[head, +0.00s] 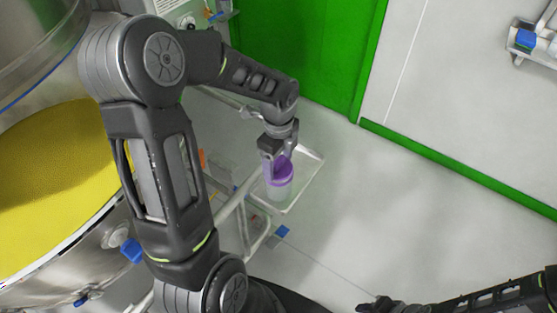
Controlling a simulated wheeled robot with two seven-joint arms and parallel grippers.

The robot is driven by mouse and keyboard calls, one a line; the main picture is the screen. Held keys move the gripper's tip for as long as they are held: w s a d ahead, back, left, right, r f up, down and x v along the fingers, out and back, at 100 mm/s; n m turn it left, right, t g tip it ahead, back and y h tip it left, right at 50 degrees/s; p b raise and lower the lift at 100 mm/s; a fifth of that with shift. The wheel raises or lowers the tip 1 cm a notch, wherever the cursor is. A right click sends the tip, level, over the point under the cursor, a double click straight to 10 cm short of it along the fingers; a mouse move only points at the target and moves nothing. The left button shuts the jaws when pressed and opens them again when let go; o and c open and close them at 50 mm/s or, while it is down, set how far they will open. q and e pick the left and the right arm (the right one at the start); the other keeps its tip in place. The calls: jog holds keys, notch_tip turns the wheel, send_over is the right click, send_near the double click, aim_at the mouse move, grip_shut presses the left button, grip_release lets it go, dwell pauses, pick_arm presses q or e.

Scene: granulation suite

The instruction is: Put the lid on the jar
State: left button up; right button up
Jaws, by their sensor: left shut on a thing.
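My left gripper (275,165) points down and is shut on the purple lid (279,179). The lid is directly over the pale, translucent jar (278,194), at its mouth. From this angle I cannot tell whether the lid is seated or slightly above the rim. The jar stands upright on a light tray (307,170). The fingers hide part of the lid's far side. My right gripper (378,305) is at the bottom edge, far from the jar, and its jaws are too small and dark to judge.
A large steel vessel (60,268) with yellow contents stands at the left. A pale frame and small items are partly hidden behind my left arm. A green door (305,50) is at the back. The grey floor (400,210) on the right is clear.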

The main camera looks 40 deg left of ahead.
aim_at(278, 161)
pick_arm(q)
jog(key=shift+f+b, duration=0.35)
jog(key=shift+f, duration=0.2)
jog(key=o, duration=1.5)
jog(key=shift+r, duration=0.1)
notch_tip(278, 161, up, 8)
jog(key=shift+f, duration=0.1)
